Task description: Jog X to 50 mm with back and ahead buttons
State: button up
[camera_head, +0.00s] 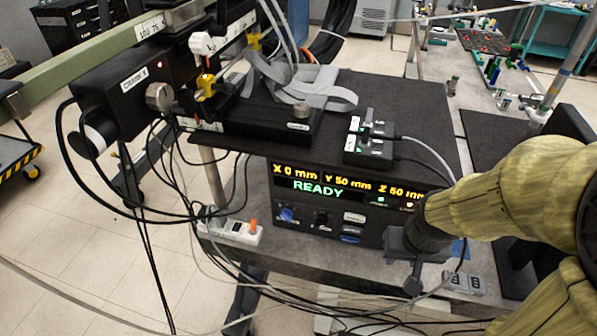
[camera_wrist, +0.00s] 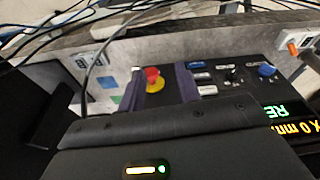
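The display (camera_head: 345,185) reads X 0 mm, Y 50 mm, Z 50 mm and READY in the head view. Below it the control panel (camera_head: 300,232) carries a blue knob (camera_head: 287,214), a black knob (camera_head: 321,217) and a short column of pale and blue buttons (camera_head: 353,217). In the wrist view these buttons (camera_wrist: 203,77) lie just right of my gripper, their labels unreadable. My gripper (camera_head: 412,278) hangs at the panel's right end. In the wrist view its two dark fingers (camera_wrist: 162,84) stand apart, with a red emergency stop (camera_wrist: 152,74) on yellow seen between them; contact cannot be told.
Loose cables cross the left side and the bench front. A white power strip (camera_head: 232,231) sits left of the panel.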

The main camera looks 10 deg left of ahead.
grip_shut()
dwell(1.7)
